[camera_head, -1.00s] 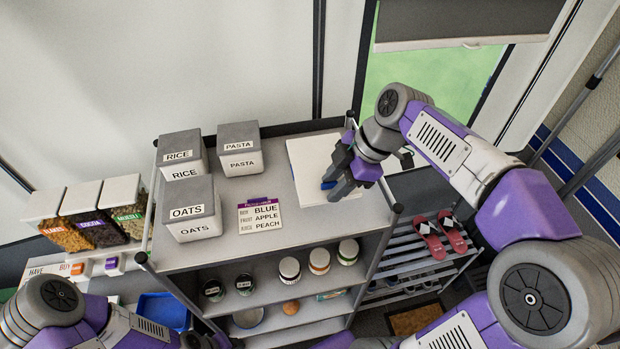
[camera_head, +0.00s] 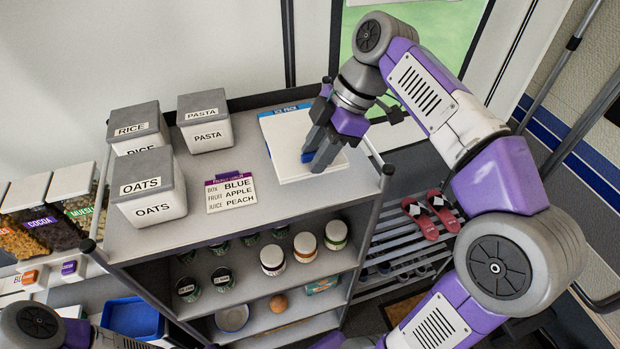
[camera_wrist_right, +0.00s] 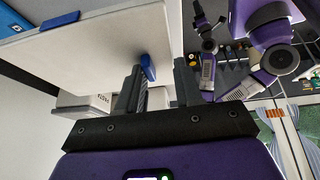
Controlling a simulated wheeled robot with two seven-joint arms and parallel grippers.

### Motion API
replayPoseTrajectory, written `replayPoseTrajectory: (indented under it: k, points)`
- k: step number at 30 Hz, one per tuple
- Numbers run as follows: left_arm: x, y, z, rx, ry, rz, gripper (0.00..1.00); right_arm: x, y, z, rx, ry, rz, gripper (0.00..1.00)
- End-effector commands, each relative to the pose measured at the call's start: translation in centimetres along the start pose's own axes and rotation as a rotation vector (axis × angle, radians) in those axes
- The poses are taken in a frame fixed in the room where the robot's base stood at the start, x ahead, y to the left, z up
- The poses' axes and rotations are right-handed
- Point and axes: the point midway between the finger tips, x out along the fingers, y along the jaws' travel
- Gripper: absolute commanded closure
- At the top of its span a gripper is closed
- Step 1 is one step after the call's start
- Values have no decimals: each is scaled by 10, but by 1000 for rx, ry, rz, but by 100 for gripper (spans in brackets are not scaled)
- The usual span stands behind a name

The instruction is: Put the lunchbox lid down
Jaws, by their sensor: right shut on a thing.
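The white lunchbox lid (camera_head: 284,141) is a flat slab at the right end of the shelf unit's top. In the right wrist view the lid (camera_wrist_right: 100,48) fills the upper left and has blue latches on it. My right gripper (camera_head: 321,160) is shut on the lid's right edge, which runs between the fingers (camera_wrist_right: 160,88). I cannot tell whether the lid touches the surface below. A blue strip reading "ICE PACK" (camera_head: 285,110) shows at its far edge. My left arm shows only at the lower left; its gripper is out of view.
Rice (camera_head: 137,128), pasta (camera_head: 206,123) and oats (camera_head: 148,188) boxes stand on the left of the shelf top (camera_head: 240,154). Jars (camera_head: 305,246) fill the shelf below. A blue tray (camera_head: 134,318) sits lower left.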

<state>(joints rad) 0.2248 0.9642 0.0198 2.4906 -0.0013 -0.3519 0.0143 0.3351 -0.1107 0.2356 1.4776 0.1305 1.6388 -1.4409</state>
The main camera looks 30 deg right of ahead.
Motion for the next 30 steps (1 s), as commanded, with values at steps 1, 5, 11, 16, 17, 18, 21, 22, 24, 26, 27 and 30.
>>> replayPoseTrajectory:
  k: [1, 5, 11, 16, 17, 18, 21, 22, 24, 26, 27, 30]
  points:
    - [5, -2, 0, 0, 0, 0, 57, 12, -1, 6, 3, 0, -2, 100]
    - [8, -3, 0, 0, 0, 0, 57, 28, -2, 14, 1, 1, -1, 100]
    - [13, -5, 0, 0, 0, 0, 57, 47, -2, 24, 2, 0, 0, 100]
    - [17, -6, -1, 0, 0, 0, 57, 65, -3, 32, 1, 0, 1, 100]
    - [17, -6, -1, 0, 0, 0, 57, 66, -3, 33, 1, 0, 1, 100]
    - [17, -6, -1, 0, 0, 0, 57, 66, -3, 33, 0, 0, 2, 100]
    - [16, -6, -1, 0, 0, 0, 57, 66, -2, 33, -1, 0, 2, 100]
    - [16, -6, -1, 0, 0, 0, 57, 66, -2, 33, -1, 0, 2, 100]
    - [16, -6, -1, 0, 0, 0, 57, 66, -2, 33, -1, 0, 2, 100]
    - [18, -7, -1, 0, 0, 0, 57, 67, -3, 33, -1, 0, 2, 100]
    - [19, -7, -1, 0, 0, 0, 57, 68, -3, 34, -1, 0, 2, 100]
    - [19, -7, -1, 0, 0, 0, 57, 68, -3, 34, 0, 0, 1, 56]
